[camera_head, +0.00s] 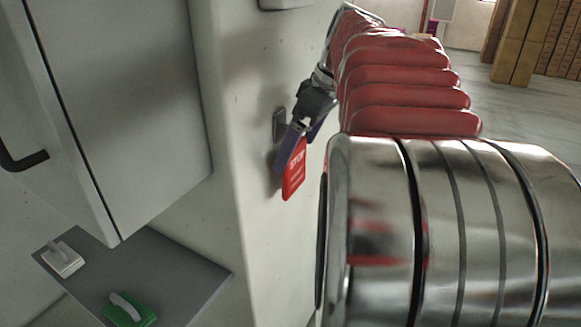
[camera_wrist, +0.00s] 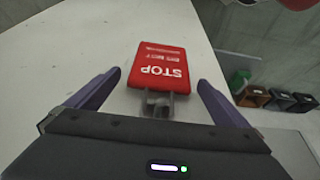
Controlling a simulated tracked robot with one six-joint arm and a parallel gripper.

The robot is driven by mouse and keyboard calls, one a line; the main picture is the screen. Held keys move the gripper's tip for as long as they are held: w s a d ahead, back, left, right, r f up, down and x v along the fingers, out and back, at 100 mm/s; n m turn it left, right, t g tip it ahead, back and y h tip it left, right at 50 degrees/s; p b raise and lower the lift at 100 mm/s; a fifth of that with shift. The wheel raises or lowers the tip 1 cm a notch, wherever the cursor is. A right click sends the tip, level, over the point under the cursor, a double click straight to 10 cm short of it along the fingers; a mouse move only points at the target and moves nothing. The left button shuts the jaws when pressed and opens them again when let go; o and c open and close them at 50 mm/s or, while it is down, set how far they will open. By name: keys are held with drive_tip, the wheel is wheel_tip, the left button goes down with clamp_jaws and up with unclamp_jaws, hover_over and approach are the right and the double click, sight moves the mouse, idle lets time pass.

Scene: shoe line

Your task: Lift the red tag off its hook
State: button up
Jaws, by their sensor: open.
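The red tag (camera_head: 294,172) hangs at the pale wall in the head view, partly behind my gripper's fingers. In the wrist view the tag (camera_wrist: 158,64) shows white STOP lettering, upside down. A grey hook (camera_wrist: 158,104) is at the tag's near end; how the tag sits on it is hard to tell. My gripper (camera_wrist: 160,78) is open, with one purple finger on each side of the tag and a visible gap on both sides. In the head view my gripper (camera_head: 296,152) is close to the wall, beside a small grey plate (camera_head: 279,124).
A grey cabinet (camera_head: 130,100) with a black handle stands at left. Below it, a grey shelf (camera_head: 185,275) holds a white item (camera_head: 62,260) and a green item (camera_head: 130,311). Cardboard boxes (camera_head: 530,45) stand far right. Several bins (camera_wrist: 255,96) are on the floor.

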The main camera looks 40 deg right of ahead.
sight(298, 146)
drive_tip(key=x, duration=0.3)
drive_tip(key=shift+f, duration=0.15)
idle(0.4)
drive_tip(key=c, duration=1.2)
drive_tip(key=s+d, duration=0.2)
drive_tip(key=s, duration=0.3)
drive_tip(key=s+d+r, duration=0.1)
drive_tip(key=s+d, duration=0.1)
drive_tip(key=s, duration=0.4)
drive_tip(key=s+d, duration=0.2)
drive_tip(key=s, duration=0.4)
drive_tip(key=shift+r, duration=0.3)
